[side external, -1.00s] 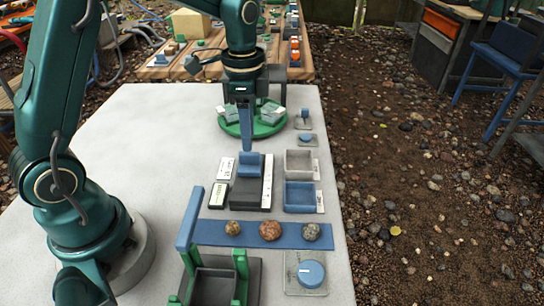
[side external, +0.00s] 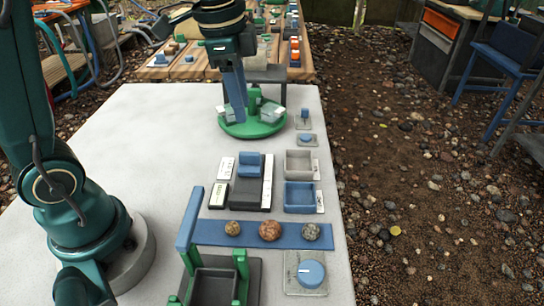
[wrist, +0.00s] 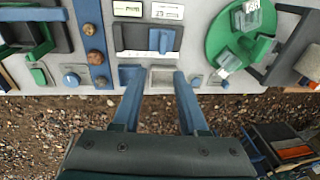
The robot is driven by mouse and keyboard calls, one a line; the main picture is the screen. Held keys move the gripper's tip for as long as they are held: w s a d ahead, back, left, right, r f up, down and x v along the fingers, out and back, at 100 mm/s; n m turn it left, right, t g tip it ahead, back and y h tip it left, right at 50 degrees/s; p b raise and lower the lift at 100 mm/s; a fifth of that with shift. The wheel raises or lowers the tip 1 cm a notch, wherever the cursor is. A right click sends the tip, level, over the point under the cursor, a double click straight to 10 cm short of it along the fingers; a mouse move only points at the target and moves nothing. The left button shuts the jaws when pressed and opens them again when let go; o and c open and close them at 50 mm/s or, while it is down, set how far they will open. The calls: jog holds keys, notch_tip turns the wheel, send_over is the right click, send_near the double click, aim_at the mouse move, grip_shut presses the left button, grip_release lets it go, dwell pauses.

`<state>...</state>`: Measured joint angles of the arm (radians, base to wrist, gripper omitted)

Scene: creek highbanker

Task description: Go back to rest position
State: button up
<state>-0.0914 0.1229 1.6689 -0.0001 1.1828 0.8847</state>
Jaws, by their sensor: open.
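My gripper (side external: 240,115) is raised over the white table, in front of the green turntable (side external: 270,130) in the side external view, and its fingers hide part of it. In the wrist view my gripper's two blue fingers (wrist: 155,92) are apart with nothing between them. The grey slider block (side external: 240,192) with its blue knob (side external: 250,163) stands on the table, clear of the fingers. The knob also shows in the wrist view (wrist: 161,40).
A grey tray (side external: 299,162) and a blue tray (side external: 299,197) sit beside the slider. Several rocks rest on a blue strip (side external: 210,231), near a blue dial (side external: 311,273). The white table's left part (side external: 130,130) is clear. A wooden table (side external: 190,65) stands behind.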

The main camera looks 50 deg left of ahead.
jog(key=s+d+f+n+t, duration=0.1)
jog(key=s+d+n+t, duration=0.1)
jog(key=s+n, duration=0.7)
jog(key=s+t, duration=0.1)
jog(key=s, duration=0.2)
jog(key=shift+s+d+t, duration=0.25)
jog(key=shift+t, duration=0.05)
